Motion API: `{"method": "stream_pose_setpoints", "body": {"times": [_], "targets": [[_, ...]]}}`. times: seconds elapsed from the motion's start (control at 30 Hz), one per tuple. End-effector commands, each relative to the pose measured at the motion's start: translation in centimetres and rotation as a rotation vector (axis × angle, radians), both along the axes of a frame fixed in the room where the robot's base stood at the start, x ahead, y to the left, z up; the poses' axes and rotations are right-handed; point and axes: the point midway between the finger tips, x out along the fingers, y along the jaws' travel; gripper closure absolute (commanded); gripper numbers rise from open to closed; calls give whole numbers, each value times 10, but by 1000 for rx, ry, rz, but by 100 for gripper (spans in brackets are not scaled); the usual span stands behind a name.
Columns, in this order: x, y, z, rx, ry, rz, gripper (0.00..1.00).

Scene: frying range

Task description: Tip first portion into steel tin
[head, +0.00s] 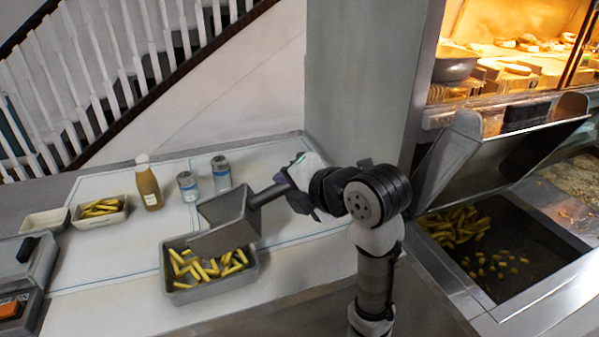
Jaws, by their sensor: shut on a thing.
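My gripper (300,188) is shut on the dark handle of a grey metal scoop (228,218). The scoop is over the right part of a steel tin (252,274) on the counter and tilts down toward the left. Yellow chips (205,268) lie in the tin below the scoop. The inside of the scoop is mostly turned from view, so I cannot tell whether any chips are in it. The fingertips are small and partly hidden by the wrist.
A sauce bottle (150,185), two shakers (188,187) and a tray of chips (98,224) stand behind on the counter (100,285). An empty tray (45,222) is at far left. A fryer bin (530,265) with more chips is at right, under a raised lid (490,160).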

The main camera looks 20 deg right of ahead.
Motion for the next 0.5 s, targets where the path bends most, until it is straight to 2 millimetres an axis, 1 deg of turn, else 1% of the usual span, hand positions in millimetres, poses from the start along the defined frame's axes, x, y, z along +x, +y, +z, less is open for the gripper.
{"method": "stream_pose_setpoints", "body": {"times": [0.13, 0.23, 0.5], "targets": [[-1, 2, -3, 16, 0, -3, 100], [-2, 0, -10, 40, -5, -4, 100], [-5, -14, -43, 180, -35, -4, 100]]}}
